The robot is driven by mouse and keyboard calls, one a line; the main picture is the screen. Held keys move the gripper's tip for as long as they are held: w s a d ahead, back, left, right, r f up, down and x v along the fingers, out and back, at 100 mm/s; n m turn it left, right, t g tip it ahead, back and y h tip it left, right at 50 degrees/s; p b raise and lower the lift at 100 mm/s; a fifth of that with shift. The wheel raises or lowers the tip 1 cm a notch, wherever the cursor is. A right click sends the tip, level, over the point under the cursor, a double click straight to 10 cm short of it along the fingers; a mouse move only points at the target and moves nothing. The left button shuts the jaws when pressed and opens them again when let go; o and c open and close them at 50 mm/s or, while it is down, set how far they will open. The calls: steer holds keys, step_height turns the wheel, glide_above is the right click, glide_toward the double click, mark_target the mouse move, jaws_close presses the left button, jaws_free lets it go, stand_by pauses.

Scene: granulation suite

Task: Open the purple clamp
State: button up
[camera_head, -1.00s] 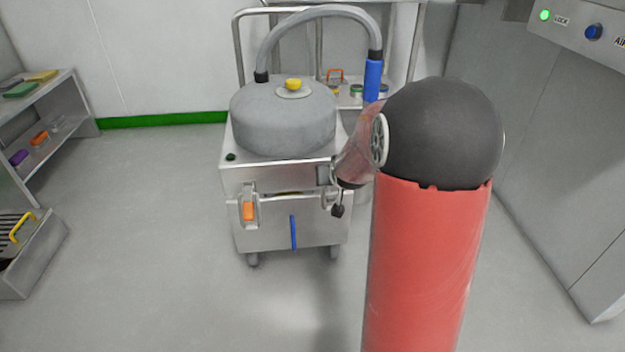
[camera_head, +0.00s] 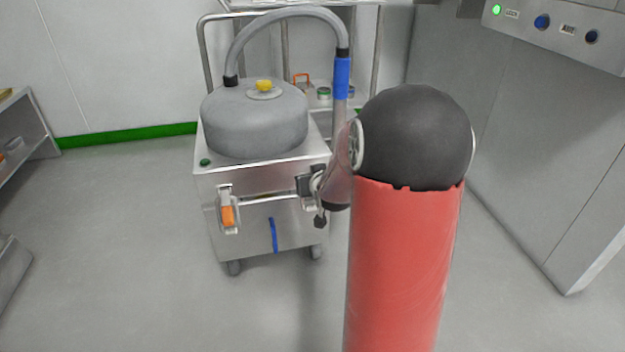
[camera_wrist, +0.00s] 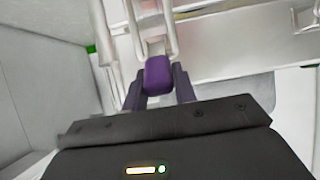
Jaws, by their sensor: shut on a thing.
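The purple clamp shows in the wrist view as a purple tab (camera_wrist: 158,74) on a metal latch with a wire loop (camera_wrist: 152,22) beyond it. My gripper (camera_wrist: 160,86) has one dark finger on each side of the purple tab and is shut on it. In the head view my gripper (camera_head: 318,190) is at the right front of the steel cart (camera_head: 255,178), low beside the lid joint. My arm hides the purple tab there. I cannot tell how far the latch is swung.
A clamp with an orange tab (camera_head: 228,215) is on the cart's left front. A blue handle (camera_head: 273,235) hangs at its front middle. A grey round vessel (camera_head: 255,120) with a hose sits on top. A wall cabinet (camera_head: 540,150) stands at right.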

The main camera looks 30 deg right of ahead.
steer(key=o, duration=1)
steer(key=shift+c, duration=0.2)
steer(key=shift+s+r, duration=0.1)
steer(key=p+v, duration=0.2)
steer(key=v, duration=0.5)
steer(key=shift+s, duration=0.25)
steer(key=shift+a+r, duration=0.1)
